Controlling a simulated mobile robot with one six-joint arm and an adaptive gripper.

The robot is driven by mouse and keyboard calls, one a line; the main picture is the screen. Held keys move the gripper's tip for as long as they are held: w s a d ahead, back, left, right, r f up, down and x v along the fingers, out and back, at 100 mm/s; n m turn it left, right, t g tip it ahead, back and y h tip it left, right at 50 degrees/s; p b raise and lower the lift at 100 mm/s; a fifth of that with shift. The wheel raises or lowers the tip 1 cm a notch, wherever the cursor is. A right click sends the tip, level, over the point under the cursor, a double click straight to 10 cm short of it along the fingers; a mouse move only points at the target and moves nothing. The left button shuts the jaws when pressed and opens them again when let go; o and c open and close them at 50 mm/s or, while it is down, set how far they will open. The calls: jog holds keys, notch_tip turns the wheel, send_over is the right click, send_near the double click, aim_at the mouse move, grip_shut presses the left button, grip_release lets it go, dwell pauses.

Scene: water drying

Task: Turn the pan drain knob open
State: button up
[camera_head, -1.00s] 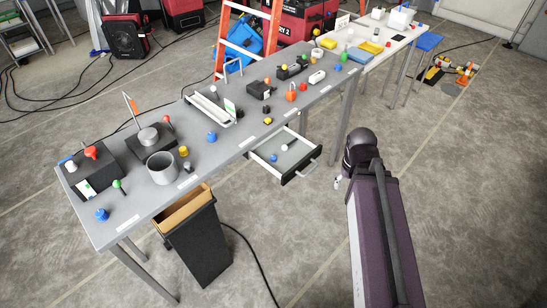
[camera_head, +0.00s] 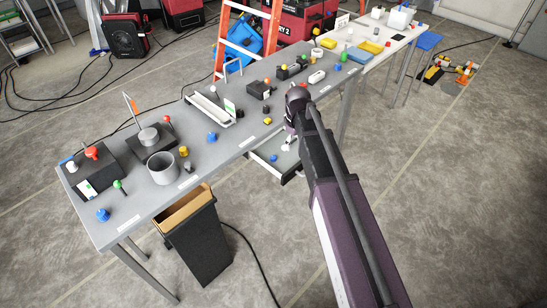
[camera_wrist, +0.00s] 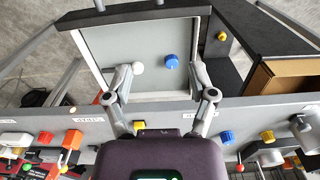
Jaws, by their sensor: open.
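No label I can read marks the pan drain knob, so I cannot tell which knob it is. On the grey table, a red knob (camera_head: 91,152) sits on the black box at the near left. Another red knob (camera_head: 167,119) is beside the grey round piece behind the grey pot (camera_head: 162,168). A long white tray (camera_head: 208,107) lies mid-table. My gripper (camera_head: 290,140) is over the open drawer at the table's front. In the wrist view my gripper (camera_wrist: 160,75) is open and empty, its fingers apart above the drawer.
The open drawer (camera_wrist: 105,12) holds a white ball (camera_wrist: 137,67) and a blue knob-shaped piece (camera_wrist: 171,61). A black bin (camera_head: 205,250) stands at the table's front. Small coloured pieces crowd the tabletop.

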aim_at(273, 157)
jog(key=w+a+n, duration=0.3)
jog(key=w+a, duration=0.1)
jog(key=a, duration=0.3)
jog(key=shift+w+a+r, duration=0.15)
jog(key=shift+a, duration=0.25)
jog(key=shift+f, duration=0.2)
notch_tip(273, 157, down, 13)
jog(key=b, duration=1.3)
jog(key=shift+f+b, duration=0.2)
jog(key=shift+b, duration=0.1)
grip_shut()
